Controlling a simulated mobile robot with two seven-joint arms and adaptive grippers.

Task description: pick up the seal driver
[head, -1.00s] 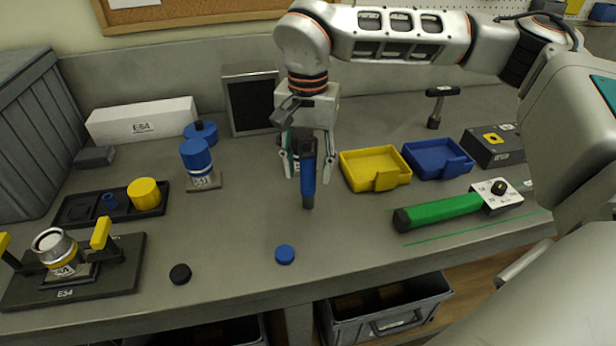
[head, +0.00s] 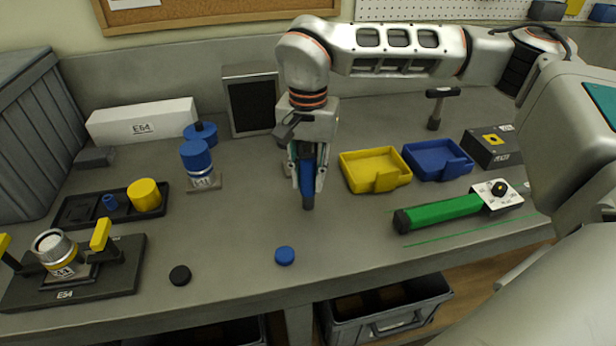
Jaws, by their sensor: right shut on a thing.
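The seal driver (head: 307,184) appears to be the upright blue tool with a dark lower end near the middle of the bench. My right gripper (head: 306,180) points down over it, with one finger on each side, and is shut on it. The gripper hides the tool's upper part. The lower end seems to be at the bench top; I cannot tell if it touches. My left gripper is not in view.
A blue cap (head: 285,256) and a black cap (head: 180,275) lie in front. A dark-screened panel (head: 251,103) stands behind. A black fixture (head: 118,283) is left.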

